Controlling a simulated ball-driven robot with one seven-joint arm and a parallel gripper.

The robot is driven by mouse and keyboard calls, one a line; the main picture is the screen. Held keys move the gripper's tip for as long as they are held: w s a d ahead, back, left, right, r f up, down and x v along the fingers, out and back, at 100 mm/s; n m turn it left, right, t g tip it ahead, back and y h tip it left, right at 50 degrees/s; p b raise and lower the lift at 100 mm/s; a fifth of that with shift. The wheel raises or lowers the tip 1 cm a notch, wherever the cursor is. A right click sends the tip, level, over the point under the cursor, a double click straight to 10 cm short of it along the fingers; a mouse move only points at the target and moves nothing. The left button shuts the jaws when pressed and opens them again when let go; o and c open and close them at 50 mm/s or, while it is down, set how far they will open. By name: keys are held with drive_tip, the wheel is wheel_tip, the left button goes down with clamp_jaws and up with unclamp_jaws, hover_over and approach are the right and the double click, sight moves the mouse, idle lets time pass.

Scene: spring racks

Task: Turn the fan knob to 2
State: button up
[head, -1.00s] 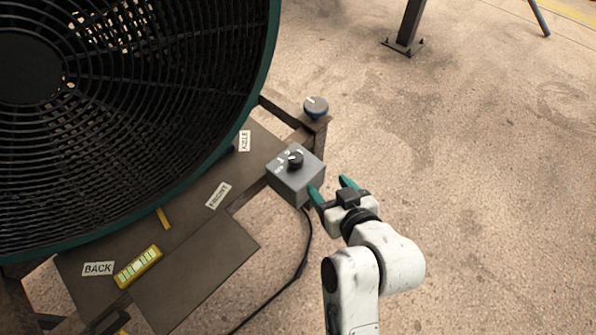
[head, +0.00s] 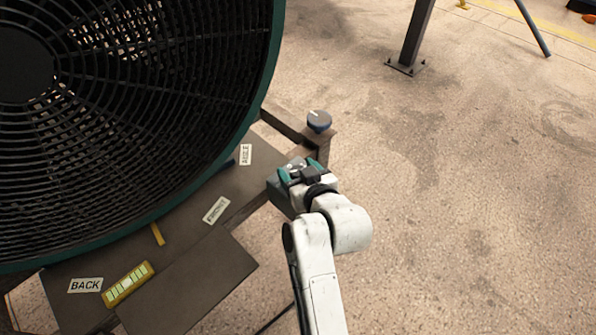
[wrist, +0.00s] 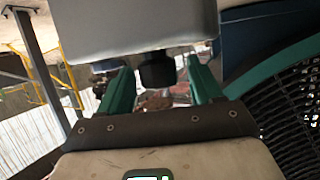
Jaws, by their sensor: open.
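The grey control box (head: 278,196) sits at the right edge of the fan's base, mostly covered by my gripper (head: 303,170). In the wrist view the box (wrist: 140,25) fills the top of the picture. The black fan knob (wrist: 157,72) sticks out from it and lies between my two green fingers, with a visible gap on each side. My gripper is open and holds nothing. The head view hides the knob and its number marks behind the gripper, so its setting cannot be read.
The large fan (head: 130,110) with its dark grille and green rim stands at the left. A blue-grey round knob (head: 319,121) is on the frame corner behind the box. Labels and a yellow strip (head: 128,284) lie on the base.

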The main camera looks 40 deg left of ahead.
drive_tip(key=shift+w+a, duration=0.1)
drive_tip(key=shift+a, duration=0.05)
drive_tip(key=c, duration=1)
drive_tip(key=shift+o, duration=0.2)
